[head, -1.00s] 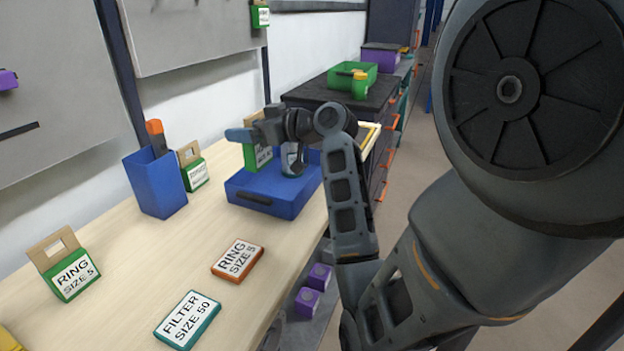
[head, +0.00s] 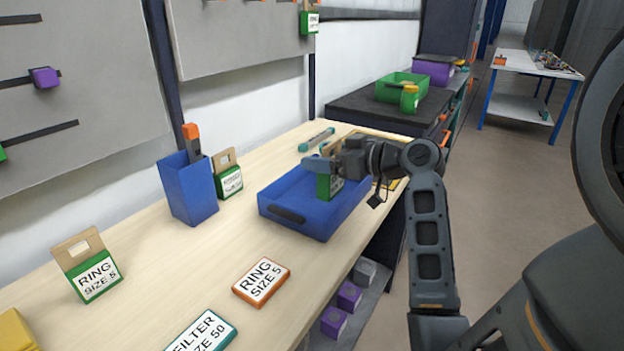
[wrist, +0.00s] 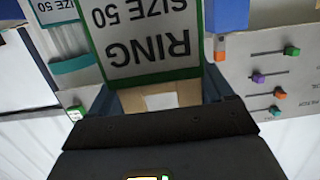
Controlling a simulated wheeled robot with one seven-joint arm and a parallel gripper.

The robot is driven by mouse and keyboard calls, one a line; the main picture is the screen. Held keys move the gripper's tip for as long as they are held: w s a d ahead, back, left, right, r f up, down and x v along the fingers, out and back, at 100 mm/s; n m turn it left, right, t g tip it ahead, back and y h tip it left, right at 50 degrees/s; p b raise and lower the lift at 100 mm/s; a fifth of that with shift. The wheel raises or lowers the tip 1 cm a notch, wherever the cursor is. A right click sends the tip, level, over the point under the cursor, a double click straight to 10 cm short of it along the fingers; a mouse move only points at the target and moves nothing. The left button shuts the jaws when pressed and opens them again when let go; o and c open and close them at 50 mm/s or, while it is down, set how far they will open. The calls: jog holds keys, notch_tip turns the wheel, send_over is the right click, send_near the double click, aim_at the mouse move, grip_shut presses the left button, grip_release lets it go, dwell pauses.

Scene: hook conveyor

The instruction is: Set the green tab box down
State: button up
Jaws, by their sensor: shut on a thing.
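My gripper (head: 326,167) is shut on the tab of the green tab box (head: 326,187). The box hangs upright below the fingers, over the blue tray (head: 300,222) on the bench. I cannot tell whether its base touches the tray floor. In the wrist view the box (wrist: 148,40) has a white label reading RING SIZE 50, upside down, with a green edge. Its tan tab (wrist: 160,100) runs down to my gripper.
A blue bin (head: 188,190) and a green tab box (head: 228,178) stand left of the tray. Another green tab box (head: 88,268) is farther left. Flat RING (head: 262,281) and FILTER (head: 203,336) boxes lie in front. A teal-ended tube (head: 317,139) lies behind.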

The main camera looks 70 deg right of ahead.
jog(key=shift+w+a+f, duration=0.2)
jog(key=shift+w+f, duration=0.3)
jog(key=shift+f, duration=0.5)
jog(key=shift+w+a+f, duration=0.2)
jog(key=shift+w+f, duration=0.3)
jog(key=shift+f, duration=0.45)
jog(key=shift+w+a+f, duration=0.2)
jog(key=shift+w+f, duration=0.3)
jog(key=shift+f, duration=0.5)
jog(key=shift+f, duration=0.15)
jog(key=o, duration=0.9)
jog(key=shift+o, duration=0.2)
jog(key=shift+r+p, duration=0.3)
jog(key=shift+p, duration=0.05)
jog(key=b+v, duration=0.2)
jog(key=v, duration=1)
